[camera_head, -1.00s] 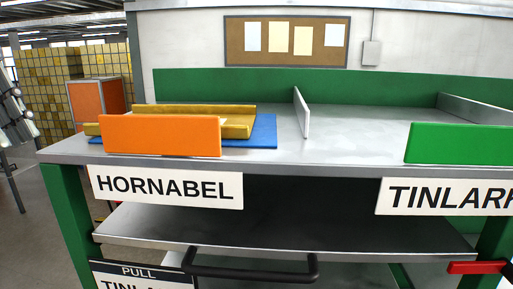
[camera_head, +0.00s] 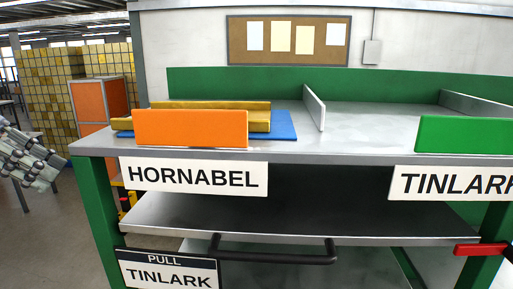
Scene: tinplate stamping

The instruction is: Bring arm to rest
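My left gripper (camera_head: 28,158) is at the left edge of the head view, partly cut off by the frame. It hangs in free space left of the workbench (camera_head: 380,140), apart from it. I cannot make out whether its fingers are open or shut. My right gripper is not in view.
On the bench, an orange plate (camera_head: 190,128) stands before yellow bars (camera_head: 210,106) and a blue mat (camera_head: 284,127). A white divider (camera_head: 314,107) and a green plate (camera_head: 465,135) are further right. A dark handle (camera_head: 275,256) juts out below. An orange cabinet (camera_head: 100,103) stands behind.

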